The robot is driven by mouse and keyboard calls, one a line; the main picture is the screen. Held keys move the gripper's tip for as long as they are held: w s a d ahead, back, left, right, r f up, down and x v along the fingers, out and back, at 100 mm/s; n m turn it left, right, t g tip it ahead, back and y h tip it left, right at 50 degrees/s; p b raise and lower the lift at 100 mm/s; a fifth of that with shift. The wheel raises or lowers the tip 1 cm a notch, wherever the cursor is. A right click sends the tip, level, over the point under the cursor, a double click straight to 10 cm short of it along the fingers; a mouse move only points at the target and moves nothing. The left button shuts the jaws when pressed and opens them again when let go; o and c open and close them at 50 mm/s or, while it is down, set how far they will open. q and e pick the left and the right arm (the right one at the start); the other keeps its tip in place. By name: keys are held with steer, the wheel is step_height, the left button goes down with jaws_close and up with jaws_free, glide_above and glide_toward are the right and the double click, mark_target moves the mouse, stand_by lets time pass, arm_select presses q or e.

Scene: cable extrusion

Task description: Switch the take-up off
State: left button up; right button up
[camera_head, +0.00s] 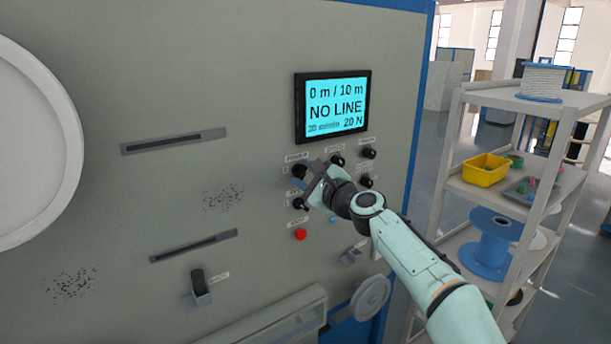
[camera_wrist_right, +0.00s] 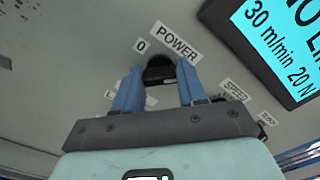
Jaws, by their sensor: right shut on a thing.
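The take-up's grey cabinet front (camera_head: 250,90) fills the left and middle of the head view. Its lit screen (camera_head: 333,107) reads "0 m / 10 m", "NO LINE" and "20 N". Below it are several black knobs. My right gripper (camera_head: 303,172) is at the upper left knob. In the right wrist view its two blue fingers (camera_wrist_right: 160,88) are on either side of a black knob (camera_wrist_right: 160,68) labelled POWER (camera_wrist_right: 175,43), with a "0" mark at its upper left. The fingers partly hide the knob and other labels. My left gripper is not in view.
A red button (camera_head: 300,234) sits below the knobs, and a black lever switch (camera_head: 198,284) is at the lower left. A shelf rack (camera_head: 450,160) on the right holds a yellow bin (camera_head: 485,170) and a blue spool (camera_head: 490,245).

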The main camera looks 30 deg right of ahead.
steer(key=shift+n, duration=0.3)
steer(key=n+b, duration=0.1)
steer(key=n, duration=0.2)
steer(key=shift+f+n, duration=0.1)
steer(key=shift+n, duration=0.3)
steer(key=n+b, duration=0.1)
steer(key=n, duration=0.3)
steer(key=shift+n, duration=0.3)
steer(key=n+b, duration=0.1)
steer(key=n, duration=0.3)
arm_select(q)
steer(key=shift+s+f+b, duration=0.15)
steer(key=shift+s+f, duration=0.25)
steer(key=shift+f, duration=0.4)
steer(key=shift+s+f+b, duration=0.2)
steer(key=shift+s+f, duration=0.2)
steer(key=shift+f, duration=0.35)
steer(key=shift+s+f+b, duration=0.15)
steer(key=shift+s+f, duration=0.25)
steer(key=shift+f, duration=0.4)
arm_select(e)
steer(key=shift+n, duration=2.2)
steer(key=o, duration=1.1)
steer(key=shift+c, duration=0.2)
